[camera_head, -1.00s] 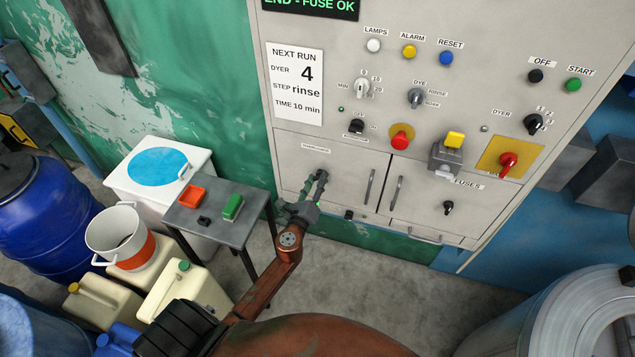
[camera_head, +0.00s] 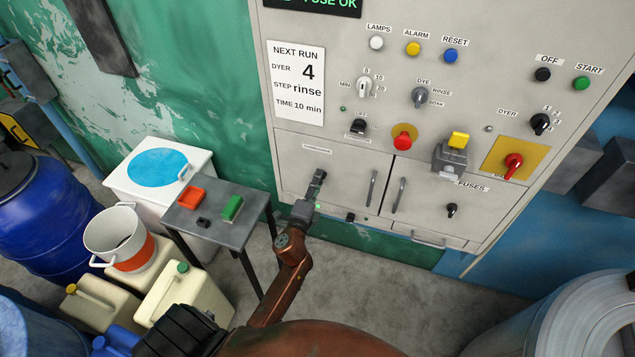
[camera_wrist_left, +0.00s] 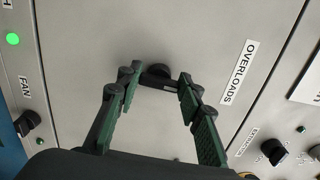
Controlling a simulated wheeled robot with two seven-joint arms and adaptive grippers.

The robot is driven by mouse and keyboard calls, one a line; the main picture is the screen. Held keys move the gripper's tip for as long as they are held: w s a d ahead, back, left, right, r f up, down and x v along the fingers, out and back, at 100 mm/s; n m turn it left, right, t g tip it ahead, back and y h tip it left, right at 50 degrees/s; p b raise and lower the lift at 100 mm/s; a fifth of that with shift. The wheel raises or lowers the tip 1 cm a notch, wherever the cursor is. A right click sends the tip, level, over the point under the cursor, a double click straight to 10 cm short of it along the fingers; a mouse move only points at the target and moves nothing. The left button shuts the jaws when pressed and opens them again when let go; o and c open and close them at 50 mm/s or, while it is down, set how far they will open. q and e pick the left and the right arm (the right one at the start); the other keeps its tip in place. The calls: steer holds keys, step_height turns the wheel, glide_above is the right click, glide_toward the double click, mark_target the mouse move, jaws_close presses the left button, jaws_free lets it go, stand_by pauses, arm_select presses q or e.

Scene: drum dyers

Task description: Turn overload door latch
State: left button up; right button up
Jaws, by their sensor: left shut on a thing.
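The overload door (camera_head: 300,172) is the left grey door at the bottom of the panel. Its dark latch (camera_wrist_left: 158,74) shows near the OVERLOADS label (camera_wrist_left: 238,72) in the left wrist view. My left gripper (camera_head: 319,177) is at the latch, its fingers reaching in from both sides and shut on it. In the head view the fingers mostly hide the latch. The door sits flush in the panel. My right gripper is in neither view.
A vertical door handle (camera_head: 372,188) stands right of the latch. The FAN knob (camera_wrist_left: 27,123) is nearby. A small grey table (camera_head: 245,243) with red and green boxes stands left of my left arm. The fuses door (camera_head: 425,200) is to the right.

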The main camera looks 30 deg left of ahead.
arm_select(q)
steer(key=shift+n, duration=0.6)
steer(key=o, duration=1.2)
steer(key=shift+c, duration=0.2)
steer(key=v, duration=1.2)
